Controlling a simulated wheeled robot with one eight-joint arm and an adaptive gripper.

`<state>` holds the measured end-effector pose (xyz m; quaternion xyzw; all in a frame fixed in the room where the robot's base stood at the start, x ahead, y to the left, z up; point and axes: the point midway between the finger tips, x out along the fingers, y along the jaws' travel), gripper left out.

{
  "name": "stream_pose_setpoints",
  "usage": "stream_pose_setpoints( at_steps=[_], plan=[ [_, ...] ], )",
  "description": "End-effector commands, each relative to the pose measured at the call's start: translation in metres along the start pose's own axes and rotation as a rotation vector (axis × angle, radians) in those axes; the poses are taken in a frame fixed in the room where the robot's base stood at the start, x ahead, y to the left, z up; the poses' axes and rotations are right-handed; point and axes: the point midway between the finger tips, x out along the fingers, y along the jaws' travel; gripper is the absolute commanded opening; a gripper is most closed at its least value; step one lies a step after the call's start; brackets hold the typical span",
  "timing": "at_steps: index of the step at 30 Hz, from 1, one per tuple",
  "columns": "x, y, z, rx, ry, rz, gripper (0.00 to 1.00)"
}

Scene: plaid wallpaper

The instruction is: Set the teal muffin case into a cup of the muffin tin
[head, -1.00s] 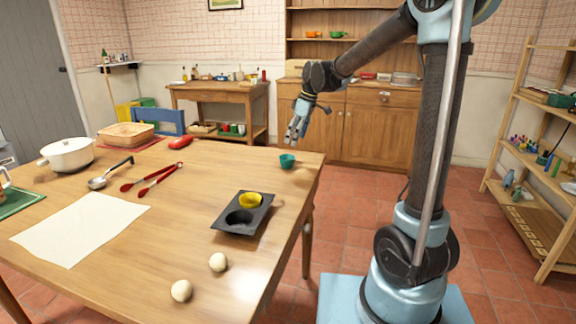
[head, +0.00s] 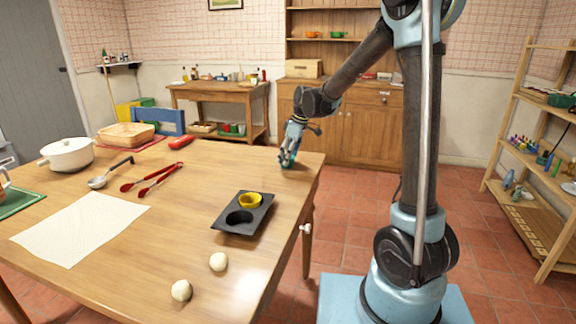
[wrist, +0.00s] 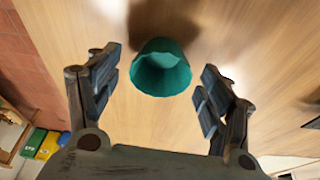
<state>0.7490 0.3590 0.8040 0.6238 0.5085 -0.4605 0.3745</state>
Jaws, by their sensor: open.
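The teal muffin case (wrist: 161,70) stands on the table, between and slightly beyond my open fingertips in the wrist view. Neither finger touches it there. In the head view my gripper (head: 288,160) is down at the table's far right corner and hides most of the case. My gripper also shows in the wrist view (wrist: 153,85), with a finger on each side. The dark muffin tin (head: 243,225) lies nearer on the table. Its far cup holds a yellow case (head: 250,199) and its near cup (head: 239,217) is empty.
Two pale round balls (head: 218,262) lie in front of the tin. Red tongs (head: 152,180), a ladle (head: 108,173), a white sheet (head: 80,228) and a white pot (head: 67,155) lie further left. The table between the tin and my gripper is clear.

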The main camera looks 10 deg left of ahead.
Motion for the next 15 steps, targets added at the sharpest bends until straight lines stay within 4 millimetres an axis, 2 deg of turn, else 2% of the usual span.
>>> stream_pose_setpoints(
  at_steps=[3, 6, 8, 9, 15],
  plan=[
    [-0.0002, 0.0001, 0.0000, 0.000, 0.000, 0.000, 0.73],
    [-0.0003, 0.0001, 0.0000, 0.000, 0.000, 0.000, 0.52],
    [-0.0003, 0.0001, 0.0001, 0.000, 0.000, 0.000, 0.40],
    [-0.0003, 0.0001, 0.0001, 0.000, 0.000, 0.000, 0.38],
    [-0.0003, 0.0002, 0.0001, 0.000, 0.000, 0.000, 0.37]
  ],
)
